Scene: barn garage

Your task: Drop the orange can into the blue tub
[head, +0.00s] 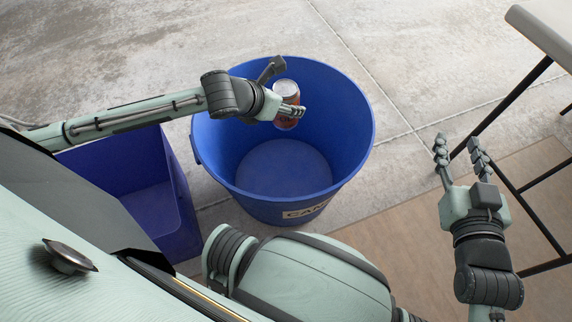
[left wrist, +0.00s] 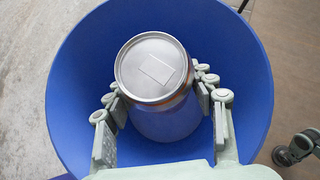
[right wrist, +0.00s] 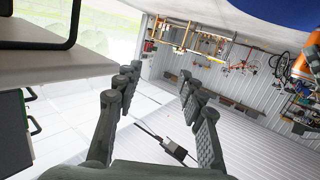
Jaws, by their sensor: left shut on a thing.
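The orange can (head: 286,92), with a silver lid, is held over the round blue tub (head: 345,165) in the head view. My left gripper (head: 286,108) is shut on the can, with its fingers on either side. In the left wrist view the can's lid (left wrist: 152,66) faces the camera between the fingers, and the blue tub (left wrist: 75,75) surrounds it below. The can's label is mostly hidden there. A label on the tub's front is partly readable. My right gripper (head: 459,148) is open and empty, to the right of the tub.
A blue rectangular bin (head: 150,200) stands left of the tub. A table (head: 545,35) with dark legs is at the right, near my right gripper; its top also shows in the right wrist view (right wrist: 50,65). Concrete floor behind the tub is clear.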

